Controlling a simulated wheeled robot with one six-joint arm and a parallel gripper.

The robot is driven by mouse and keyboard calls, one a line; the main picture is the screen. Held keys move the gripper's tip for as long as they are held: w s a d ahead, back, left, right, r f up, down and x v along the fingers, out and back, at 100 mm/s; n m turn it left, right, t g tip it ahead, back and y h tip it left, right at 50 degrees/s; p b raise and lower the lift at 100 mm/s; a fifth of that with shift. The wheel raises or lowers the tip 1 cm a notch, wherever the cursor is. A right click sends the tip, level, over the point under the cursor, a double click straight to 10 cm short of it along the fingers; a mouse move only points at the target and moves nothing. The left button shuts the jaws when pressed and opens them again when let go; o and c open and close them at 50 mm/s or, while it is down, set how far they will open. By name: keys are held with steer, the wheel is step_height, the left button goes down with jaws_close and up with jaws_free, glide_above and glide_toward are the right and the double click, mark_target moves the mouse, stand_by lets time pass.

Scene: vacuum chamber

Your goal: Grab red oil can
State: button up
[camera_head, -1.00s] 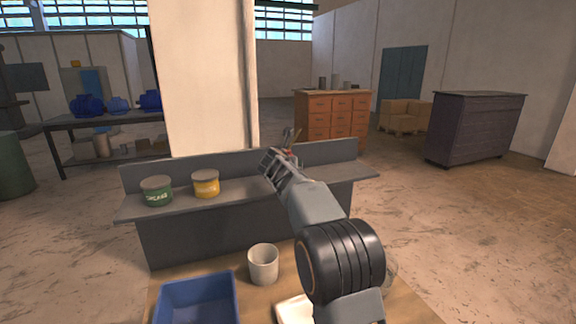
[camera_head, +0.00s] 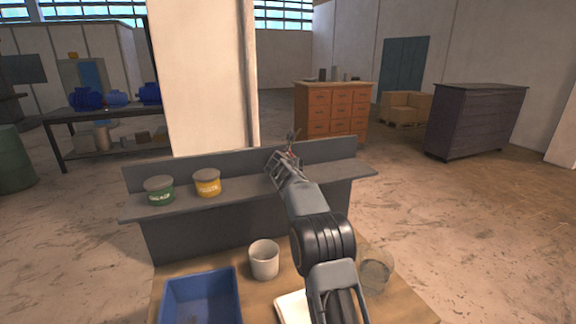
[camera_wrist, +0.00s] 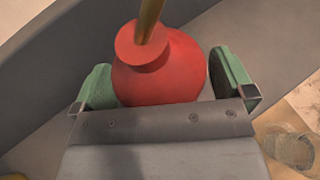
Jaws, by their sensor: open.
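The red oil can (camera_wrist: 168,78) stands between the jaws of my gripper (camera_wrist: 164,76) in the wrist view. It has a round body, a narrower red neck and a brass-coloured spout. The green-padded jaws are open, one on each side of the can; the right jaw looks very near its side. The lower part of the can is hidden behind the gripper's body.
Below, the wooden table holds a blue bin (camera_head: 201,272), a white cup (camera_head: 264,260) and a glass jar (camera_head: 376,272). The shelf's back panel (camera_head: 325,150) rises behind the can.

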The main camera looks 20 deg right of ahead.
steer(key=c, duration=1)
steer(key=shift+o, duration=0.2)
